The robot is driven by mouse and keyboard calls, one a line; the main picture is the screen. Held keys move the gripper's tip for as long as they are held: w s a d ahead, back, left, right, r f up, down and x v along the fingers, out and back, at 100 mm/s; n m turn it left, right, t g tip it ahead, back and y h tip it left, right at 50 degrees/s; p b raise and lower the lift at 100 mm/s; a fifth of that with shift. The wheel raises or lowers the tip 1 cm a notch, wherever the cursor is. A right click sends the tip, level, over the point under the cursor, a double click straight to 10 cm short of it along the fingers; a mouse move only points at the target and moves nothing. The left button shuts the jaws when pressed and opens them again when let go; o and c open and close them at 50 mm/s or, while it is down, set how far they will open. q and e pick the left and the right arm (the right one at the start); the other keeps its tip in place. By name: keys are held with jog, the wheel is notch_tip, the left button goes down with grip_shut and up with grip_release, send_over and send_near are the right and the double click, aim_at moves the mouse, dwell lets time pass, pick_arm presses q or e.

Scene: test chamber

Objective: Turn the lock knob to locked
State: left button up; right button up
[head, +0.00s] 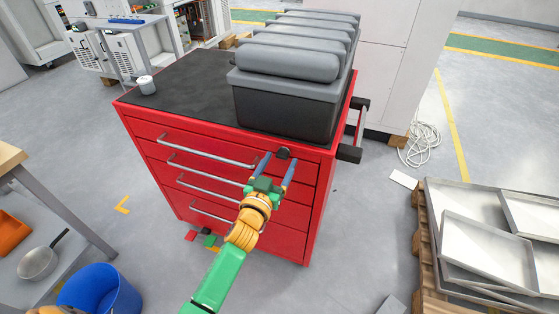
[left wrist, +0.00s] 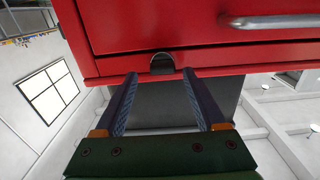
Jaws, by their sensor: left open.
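The lock knob (head: 283,153) is a small dark knob on the top front edge of the red tool cabinet (head: 225,143), near its right corner. In the left wrist view the knob (left wrist: 162,65) shows as a dark, rounded shape on the red front. My left gripper (head: 277,159) is open, its two blue fingers pointing at the knob. In the left wrist view the fingertips (left wrist: 160,74) lie on either side of the knob, with gaps. I cannot tell whether the tips reach past its face, or which way the knob is turned.
A large dark grey case (head: 285,105) stands on the cabinet top, above the knob. Drawer handles (head: 205,150) stick out at left, and a side handle (head: 358,130) at right. A pallet of metal trays (head: 490,240) stands at right. The floor between is mostly clear.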

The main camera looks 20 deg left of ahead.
pick_arm(q)
jog(key=shift+w+a, duration=0.1)
jog(key=shift+w, duration=0.4)
jog(key=shift+w+a, duration=0.1)
grip_shut()
pick_arm(e)
jog(key=shift+a, duration=0.35)
